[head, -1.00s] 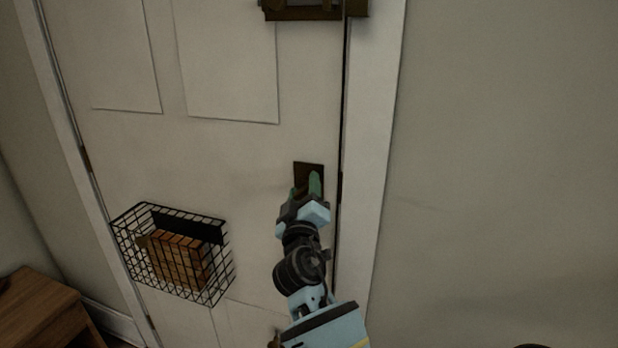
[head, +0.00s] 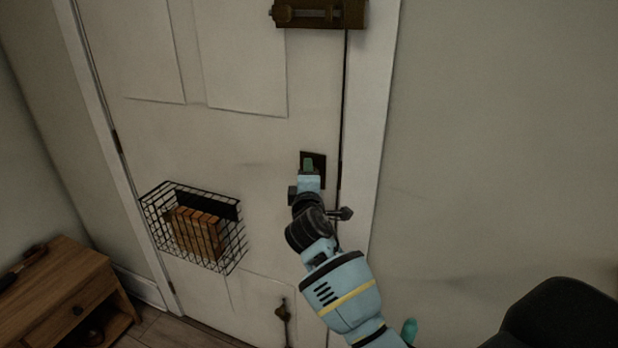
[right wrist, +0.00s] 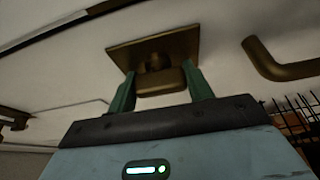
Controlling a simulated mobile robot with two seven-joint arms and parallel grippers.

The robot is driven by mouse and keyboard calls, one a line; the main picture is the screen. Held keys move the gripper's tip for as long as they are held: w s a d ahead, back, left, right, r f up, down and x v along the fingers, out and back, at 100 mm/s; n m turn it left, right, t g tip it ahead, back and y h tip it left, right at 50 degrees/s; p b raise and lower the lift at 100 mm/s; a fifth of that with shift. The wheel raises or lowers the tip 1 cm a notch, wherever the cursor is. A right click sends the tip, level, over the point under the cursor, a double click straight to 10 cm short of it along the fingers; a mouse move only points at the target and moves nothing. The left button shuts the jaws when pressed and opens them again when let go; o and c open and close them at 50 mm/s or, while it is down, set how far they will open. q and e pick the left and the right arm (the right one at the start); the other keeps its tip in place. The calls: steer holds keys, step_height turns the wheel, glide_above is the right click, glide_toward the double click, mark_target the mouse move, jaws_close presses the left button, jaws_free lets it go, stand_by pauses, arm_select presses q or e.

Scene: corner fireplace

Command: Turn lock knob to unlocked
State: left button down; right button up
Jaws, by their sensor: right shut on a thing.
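A square brass lock plate (head: 319,160) sits on the white door (head: 262,150) near its right edge. My right gripper (head: 309,164) is at the plate, its arm reaching up from below. In the right wrist view, the brass lock knob (right wrist: 161,82) stands out from its plate (right wrist: 185,45) between the two green fingers of my right gripper (right wrist: 161,92). The fingers are shut on the knob's sides. In the head view the gripper hides the knob. My left gripper is not in view.
A brass bolt (head: 320,12) is above on the door. A wire basket (head: 226,255) with a wooden block hangs left. A wooden cabinet (head: 75,285) stands lower left.

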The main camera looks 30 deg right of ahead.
steer(key=shift+r, duration=0.15)
stand_by(0.4)
steer(key=o, duration=1)
steer(key=v, duration=0.7)
steer(key=shift+s+a, duration=0.15)
steer(key=shift+s, duration=0.2)
